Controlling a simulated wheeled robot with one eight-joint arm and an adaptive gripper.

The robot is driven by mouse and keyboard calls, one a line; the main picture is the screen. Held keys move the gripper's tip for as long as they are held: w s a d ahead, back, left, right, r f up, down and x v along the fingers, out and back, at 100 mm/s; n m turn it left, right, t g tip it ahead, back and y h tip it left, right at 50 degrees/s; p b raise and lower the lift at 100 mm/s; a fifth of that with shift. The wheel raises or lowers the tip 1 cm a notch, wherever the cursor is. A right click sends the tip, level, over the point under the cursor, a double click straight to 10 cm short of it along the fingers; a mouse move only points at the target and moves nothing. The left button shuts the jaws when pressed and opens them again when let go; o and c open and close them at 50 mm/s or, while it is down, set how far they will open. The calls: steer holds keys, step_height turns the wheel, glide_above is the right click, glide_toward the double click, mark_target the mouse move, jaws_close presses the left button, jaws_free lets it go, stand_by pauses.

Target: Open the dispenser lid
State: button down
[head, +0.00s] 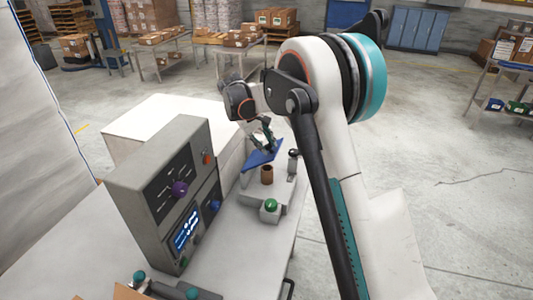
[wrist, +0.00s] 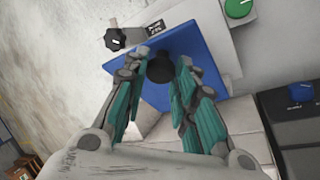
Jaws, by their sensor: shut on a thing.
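The dispenser lid is a blue plate (head: 261,157) near the middle of the head view. It appears tilted rather than flat. In the wrist view the blue lid (wrist: 192,42) fills the space beyond the fingers, with a round black knob (wrist: 160,69) on it. My gripper (head: 268,143) is at the lid from above. In the wrist view its teal-padded fingers (wrist: 165,68) are on both sides of the knob and shut on it. The dispenser body (head: 285,189) is light grey. A brown cylinder (head: 267,175) shows just in front of the lid.
A grey control panel (head: 150,182) with knobs and a blue screen stands left of the dispenser. A green button (head: 270,204) sits in front, and a black knob (head: 293,153) to the right. A white box (head: 140,125) is behind. Open floor lies right of the bench.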

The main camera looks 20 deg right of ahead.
steer(key=w+a+r+g+h, duration=0.2)
steer(key=w+a+h, duration=0.1)
steer(key=a+h, duration=0.1)
steer(key=shift+w+a+r+n+g, duration=0.15)
steer(key=shift+a+n+g, duration=0.2)
steer(key=shift+a, duration=0.2)
stand_by(0.3)
steer(key=c, duration=1.3)
jaws_free()
steer(key=v, duration=1.2)
